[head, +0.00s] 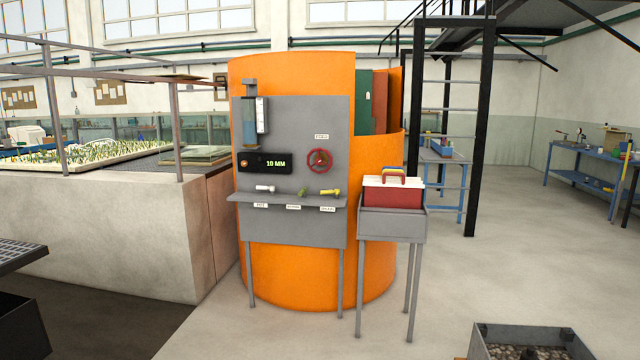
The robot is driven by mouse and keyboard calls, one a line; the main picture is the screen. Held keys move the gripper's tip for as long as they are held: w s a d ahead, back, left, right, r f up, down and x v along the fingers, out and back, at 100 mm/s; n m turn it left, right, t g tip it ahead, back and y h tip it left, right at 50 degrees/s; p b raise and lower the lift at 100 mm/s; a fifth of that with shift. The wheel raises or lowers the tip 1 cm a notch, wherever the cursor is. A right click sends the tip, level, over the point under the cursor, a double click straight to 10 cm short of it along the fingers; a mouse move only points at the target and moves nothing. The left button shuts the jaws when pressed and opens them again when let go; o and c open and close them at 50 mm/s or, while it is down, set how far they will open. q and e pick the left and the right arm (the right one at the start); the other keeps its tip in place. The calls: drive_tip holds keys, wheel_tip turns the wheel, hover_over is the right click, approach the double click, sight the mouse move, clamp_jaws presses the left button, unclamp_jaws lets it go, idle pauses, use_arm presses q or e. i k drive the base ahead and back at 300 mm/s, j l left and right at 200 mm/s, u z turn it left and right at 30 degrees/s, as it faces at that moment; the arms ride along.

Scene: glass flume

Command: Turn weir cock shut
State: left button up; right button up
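A grey panel (285,150) stands in front of an orange cylinder (375,275). Three small cocks sit in a row above its ledge: one with a white lever (265,188), one with a short green handle (302,192) and one with a yellow lever (331,192). The white and yellow levers look roughly level; the green one is seen more end-on. Small white labels lie under them, too small to read, so I cannot tell which is the weir cock. Neither of my grippers is in view.
Above the cocks are a red handwheel (319,160), a display (265,163) reading 10 MM and a sight tube (250,120). A red box (391,195) sits on a grey stand (392,225) at the right. A stone-filled bin (527,342) is near. Floor before the panel is clear.

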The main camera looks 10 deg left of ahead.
sight(337, 191)
drive_tip(key=i+j, duration=0.35)
drive_tip(key=i, duration=0.15)
drive_tip(key=i+j, duration=0.3)
drive_tip(key=i, duration=0.15)
drive_tip(key=i+j, duration=0.35)
drive_tip(key=i, duration=0.15)
drive_tip(key=i+j, duration=0.35)
drive_tip(key=i, duration=0.15)
drive_tip(key=i+l, duration=0.2)
drive_tip(key=i, duration=0.15)
drive_tip(key=i+l+u, duration=0.1)
drive_tip(key=i, duration=0.3)
drive_tip(key=l, duration=0.1)
